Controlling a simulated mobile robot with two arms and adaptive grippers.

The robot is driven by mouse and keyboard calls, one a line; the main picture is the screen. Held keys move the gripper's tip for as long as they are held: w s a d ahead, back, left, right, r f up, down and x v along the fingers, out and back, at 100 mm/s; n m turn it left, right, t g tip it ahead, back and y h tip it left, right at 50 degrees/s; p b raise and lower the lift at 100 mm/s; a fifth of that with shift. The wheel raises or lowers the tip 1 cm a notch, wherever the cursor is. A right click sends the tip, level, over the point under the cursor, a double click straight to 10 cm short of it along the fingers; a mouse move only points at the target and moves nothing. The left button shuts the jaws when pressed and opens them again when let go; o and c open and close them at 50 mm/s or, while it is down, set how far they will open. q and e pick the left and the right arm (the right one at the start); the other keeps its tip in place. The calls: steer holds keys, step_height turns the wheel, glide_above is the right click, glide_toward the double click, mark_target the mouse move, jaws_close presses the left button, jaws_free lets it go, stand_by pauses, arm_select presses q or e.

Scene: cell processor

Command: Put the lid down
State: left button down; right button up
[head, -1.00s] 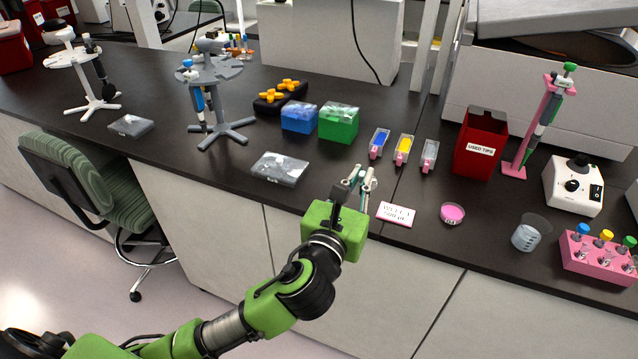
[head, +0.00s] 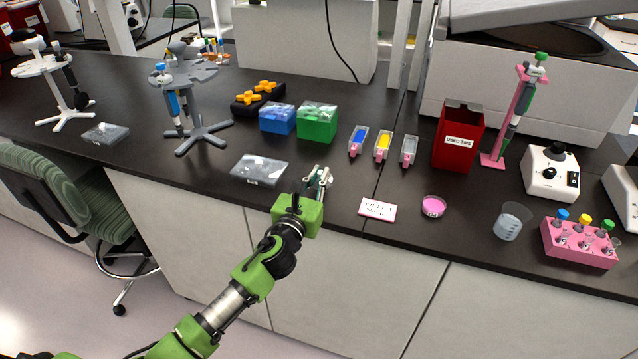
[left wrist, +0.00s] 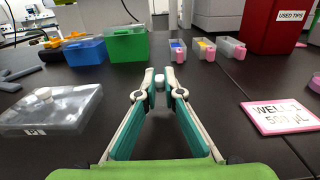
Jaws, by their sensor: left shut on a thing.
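My left gripper (head: 318,180) reaches over the front of the black bench, between a clear flat case and a small white card. In the left wrist view its fingertips (left wrist: 160,82) are shut on a small white knob-like piece, which looks like the knob of the lid (left wrist: 159,86). The rest of the lid is too clear or too hidden to make out. A small round dish with pink contents (head: 433,207) stands to the right of the card, apart from the gripper. My right gripper is not in view.
The clear case (head: 259,170) lies left of the gripper, and the pink-edged card (head: 377,209) lies right. Blue (head: 277,119) and green (head: 317,122) boxes and several small troughs (head: 384,147) stand behind. Bare bench surrounds the gripper. A red bin (head: 458,135) is farther right.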

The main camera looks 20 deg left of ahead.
arm_select(q)
steer(key=shift+f, duration=0.85)
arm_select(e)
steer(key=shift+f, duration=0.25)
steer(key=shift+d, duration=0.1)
arm_select(q)
steer(key=shift+f+b, duration=0.15)
steer(key=shift+b, duration=0.15)
steer(key=c, duration=2.2)
jaws_free()
steer(key=shift+o, duration=0.3)
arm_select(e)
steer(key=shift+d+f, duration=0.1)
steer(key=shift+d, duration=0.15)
